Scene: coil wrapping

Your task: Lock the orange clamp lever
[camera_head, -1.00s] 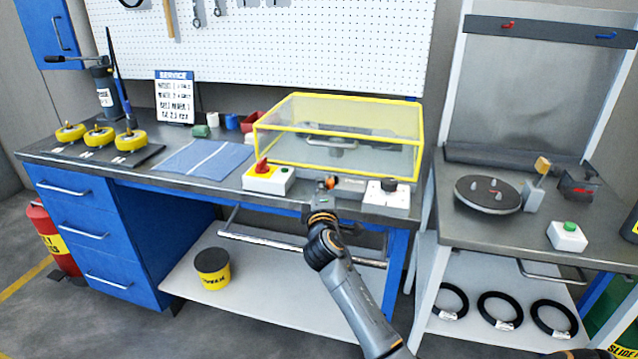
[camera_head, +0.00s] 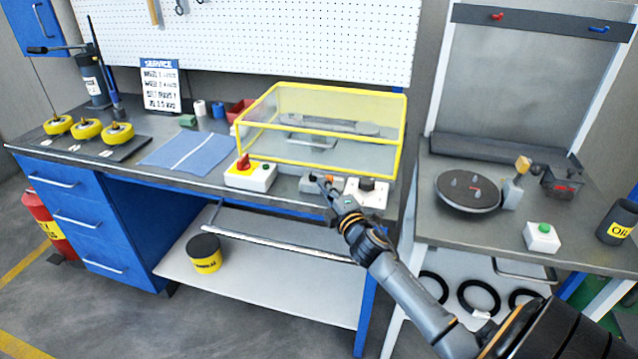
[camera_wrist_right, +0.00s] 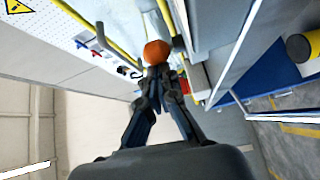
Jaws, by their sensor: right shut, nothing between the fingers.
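The orange clamp lever shows as a small orange tip (camera_head: 328,179) at the front edge of the workbench, below the yellow-framed clear cover (camera_head: 320,132). In the right wrist view its round orange knob (camera_wrist_right: 157,51) is just beyond my fingertips. My right gripper (camera_head: 322,184) is at the lever, partly covering it. In the wrist view, the right gripper's fingers (camera_wrist_right: 160,74) are closed together with nothing between them. I cannot tell whether they touch the knob. The lever's arm and base are mostly hidden. My left gripper is not in view.
A control box with a red knob (camera_head: 246,174) stands left of the lever, and a white box with a black knob (camera_head: 366,192) stands close on its right. A metal rail (camera_head: 280,240) runs below the bench front. A side table (camera_head: 470,232) stands to the right.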

